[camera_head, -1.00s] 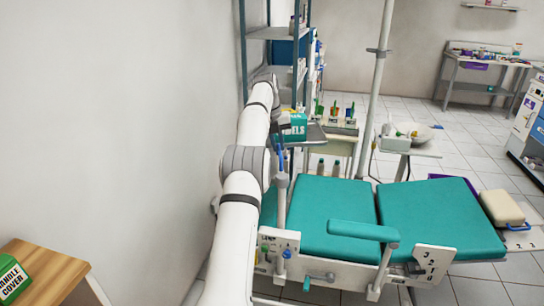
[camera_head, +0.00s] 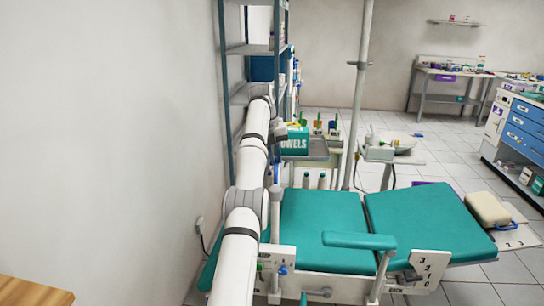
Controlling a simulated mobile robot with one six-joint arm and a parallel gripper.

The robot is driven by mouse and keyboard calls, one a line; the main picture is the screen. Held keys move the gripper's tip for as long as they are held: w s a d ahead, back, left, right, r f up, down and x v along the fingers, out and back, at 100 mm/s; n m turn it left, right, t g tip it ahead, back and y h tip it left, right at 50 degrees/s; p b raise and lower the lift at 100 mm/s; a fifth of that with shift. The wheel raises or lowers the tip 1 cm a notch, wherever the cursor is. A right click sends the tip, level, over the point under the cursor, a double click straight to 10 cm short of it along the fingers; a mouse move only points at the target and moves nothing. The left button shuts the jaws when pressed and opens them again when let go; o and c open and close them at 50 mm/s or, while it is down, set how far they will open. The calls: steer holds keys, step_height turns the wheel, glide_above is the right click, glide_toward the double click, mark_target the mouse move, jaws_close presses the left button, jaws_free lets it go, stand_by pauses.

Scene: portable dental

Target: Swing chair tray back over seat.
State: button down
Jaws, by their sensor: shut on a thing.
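The teal dental chair (camera_head: 322,225) stands across the lower right, with its seat and back pads bare. A grey flat tray (camera_head: 318,153) appears beyond the chair's far side, close to a teal towels box (camera_head: 296,141). My arm runs up the left side, past the chair. My gripper (camera_head: 280,130) is at its far end, by the left side of the towels box and the tray. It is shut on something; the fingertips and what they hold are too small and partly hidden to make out.
A white pole (camera_head: 361,95) rises behind the chair. A stand with a basin (camera_head: 396,143) is right of it. A blue shelf rack (camera_head: 224,90) and the wall are close by my arm. A wooden top (camera_head: 30,292) is at lower left. Open floor lies at right.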

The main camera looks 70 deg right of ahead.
steer(key=shift+w+a+f, duration=0.1)
steer(key=shift+a+f, duration=0.05)
steer(key=shift+f, duration=0.1)
steer(key=c, duration=1.5)
jaws_free()
steer(key=shift+w+r, duration=0.1)
steer(key=shift+r, duration=0.05)
steer(key=shift+o, duration=0.2)
steer(key=shift+r, duration=0.1)
